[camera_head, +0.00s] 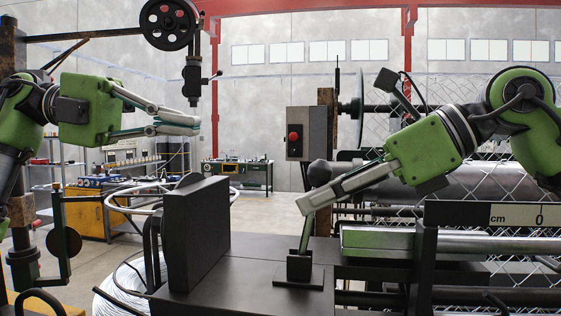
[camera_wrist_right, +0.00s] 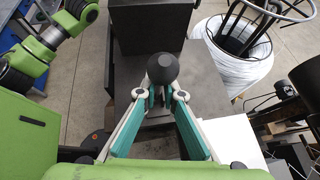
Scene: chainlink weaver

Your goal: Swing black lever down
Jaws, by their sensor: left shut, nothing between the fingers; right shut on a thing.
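The lever has a round black knob (camera_head: 319,173) on top of a thin metal rod (camera_head: 305,233). The rod rises from a small black base bracket (camera_head: 299,275) on the dark machine bed. It stands nearly upright, leaning slightly right. My right gripper (camera_head: 306,203) comes in from the right and is shut on the lever just below the knob. In the right wrist view the knob (camera_wrist_right: 162,68) sits just beyond the fingertips (camera_wrist_right: 163,95), and the gripped rod is mostly hidden. My left gripper (camera_head: 192,125) is shut and empty, in the air at the left.
A dark upright block (camera_head: 195,235) stands left of the lever on the bed. A control box with a red button (camera_head: 294,136) is behind. Rollers and chain-link mesh (camera_head: 480,182) lie right. A white wire coil (camera_head: 125,285) is on the floor at left.

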